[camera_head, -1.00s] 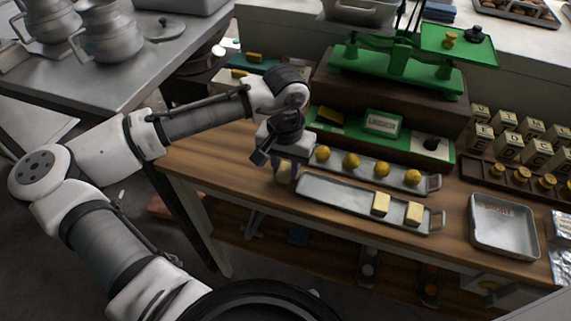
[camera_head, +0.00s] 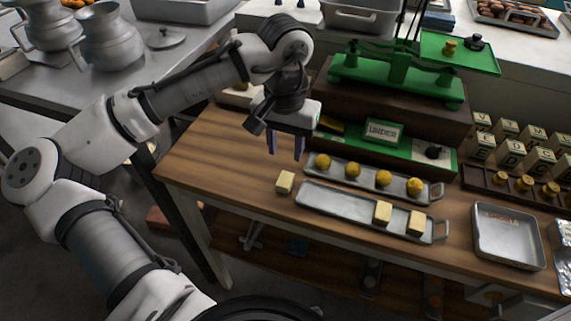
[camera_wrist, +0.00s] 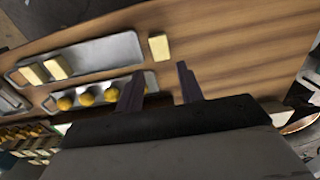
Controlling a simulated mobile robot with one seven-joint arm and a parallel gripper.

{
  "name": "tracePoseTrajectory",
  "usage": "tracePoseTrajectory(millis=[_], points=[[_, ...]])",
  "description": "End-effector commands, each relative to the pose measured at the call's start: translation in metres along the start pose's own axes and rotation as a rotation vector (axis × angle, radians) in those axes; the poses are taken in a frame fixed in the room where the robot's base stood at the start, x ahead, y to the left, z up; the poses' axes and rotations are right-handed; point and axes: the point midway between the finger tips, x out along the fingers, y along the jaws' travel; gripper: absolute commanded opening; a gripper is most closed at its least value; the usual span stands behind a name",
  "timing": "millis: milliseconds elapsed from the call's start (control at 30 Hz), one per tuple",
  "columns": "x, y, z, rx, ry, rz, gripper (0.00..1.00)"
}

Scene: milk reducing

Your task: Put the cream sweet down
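A cream sweet (camera_head: 285,182), a pale block, rests on the wooden table just left of the long front tray. It also shows in the wrist view (camera_wrist: 159,47), beyond my fingertips and apart from them. My gripper (camera_head: 285,148) is raised above the table behind the sweet. Its two fingers stand apart with nothing between them, as the wrist view (camera_wrist: 158,82) also shows. Two similar cream sweets (camera_head: 382,213) (camera_head: 416,222) sit in the right part of the front tray (camera_head: 340,207).
A second tray (camera_head: 336,174) behind holds several round yellow sweets (camera_head: 352,171). A green balance scale (camera_head: 397,66) stands at the back. An empty metal tray (camera_head: 506,238) and lettered blocks (camera_head: 510,150) are at the right. The table's left part is bare.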

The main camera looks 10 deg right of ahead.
Motion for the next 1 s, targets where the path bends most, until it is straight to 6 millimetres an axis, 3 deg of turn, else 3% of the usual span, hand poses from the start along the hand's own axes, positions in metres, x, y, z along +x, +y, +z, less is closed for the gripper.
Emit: tracePoseTrajectory(millis=[200,500,567,667,767,867,933,1000], points=[[-0.025,0.000,0.000,0.000,0.000,0.000,0.37],[-0.030,0.001,0.000,0.001,0.003,0.002,0.37],[-0.032,0.003,-0.004,0.009,0.033,0.015,0.37],[-0.048,0.015,-0.025,0.049,0.201,0.080,0.37],[-0.096,0.032,-0.060,0.113,0.544,0.188,0.37],[-0.181,0.029,-0.082,0.161,1.008,0.282,0.37],[-0.249,0.007,-0.076,0.164,1.347,0.296,0.37],[-0.308,-0.025,-0.052,0.144,1.658,0.261,0.37]])
